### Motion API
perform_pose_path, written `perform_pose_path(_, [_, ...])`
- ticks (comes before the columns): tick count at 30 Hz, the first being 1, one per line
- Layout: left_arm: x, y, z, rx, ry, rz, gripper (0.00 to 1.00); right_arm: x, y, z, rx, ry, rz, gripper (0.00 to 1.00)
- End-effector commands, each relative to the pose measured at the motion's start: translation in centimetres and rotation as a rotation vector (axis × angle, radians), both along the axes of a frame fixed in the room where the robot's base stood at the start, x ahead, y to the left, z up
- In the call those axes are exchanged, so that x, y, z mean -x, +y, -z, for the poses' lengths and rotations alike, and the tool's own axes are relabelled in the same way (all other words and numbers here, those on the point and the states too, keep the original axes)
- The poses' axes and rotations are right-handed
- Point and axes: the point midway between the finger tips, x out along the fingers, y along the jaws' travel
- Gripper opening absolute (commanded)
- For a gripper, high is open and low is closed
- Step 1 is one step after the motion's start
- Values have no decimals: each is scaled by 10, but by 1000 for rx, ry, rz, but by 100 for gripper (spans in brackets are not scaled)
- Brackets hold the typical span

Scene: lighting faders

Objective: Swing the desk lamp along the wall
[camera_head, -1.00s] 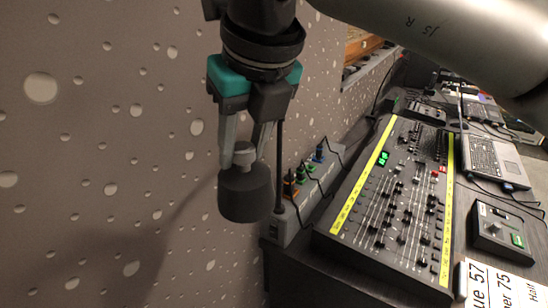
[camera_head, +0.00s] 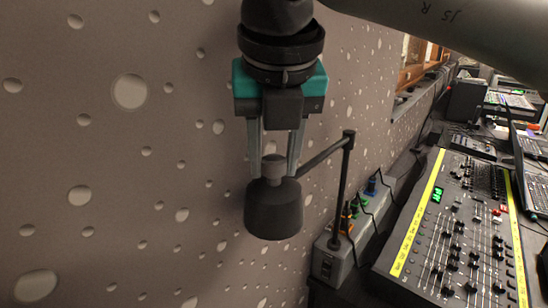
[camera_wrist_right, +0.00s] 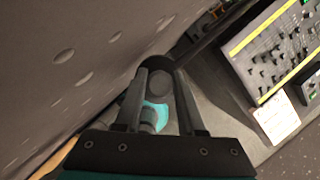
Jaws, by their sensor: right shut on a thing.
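The desk lamp has a dark grey, bell-shaped head (camera_head: 273,212) with a lighter knob (camera_head: 273,168) on top. A dark jointed arm runs from the head to an upright post (camera_head: 342,190), which rises from the grey power strip box at the desk's edge. My right gripper (camera_head: 274,165), with a teal body, points down and is shut on the knob of the lamp head. The head hangs in front of the perforated wall. My left gripper is not in view.
The speckled grey wall (camera_head: 110,190) fills the left side. A mixing console (camera_head: 460,240) with yellow edges lies on the desk at right. The grey box (camera_head: 335,262) with coloured plugs and cables sits between wall and console. Laptops stand farther right.

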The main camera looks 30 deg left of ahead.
Motion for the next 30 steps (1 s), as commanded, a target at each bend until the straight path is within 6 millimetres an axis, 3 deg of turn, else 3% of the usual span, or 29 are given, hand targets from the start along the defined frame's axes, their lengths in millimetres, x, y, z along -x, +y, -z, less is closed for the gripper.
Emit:
perform_pose_path(4, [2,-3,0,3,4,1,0,0,3,-2,-13,-5,-2,0])
perform_pose_path(5, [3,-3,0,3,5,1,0,0,3,-2,-13,-5,-2,42])
perform_pose_path(12, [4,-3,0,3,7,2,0,0,2,-1,-9,-4,-2,69])
perform_pose_path(23, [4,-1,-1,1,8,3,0,1,0,-7,-7,-4,0,69])
perform_pose_path(30, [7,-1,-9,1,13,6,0,14,-11,-51,-8,-7,0,69])
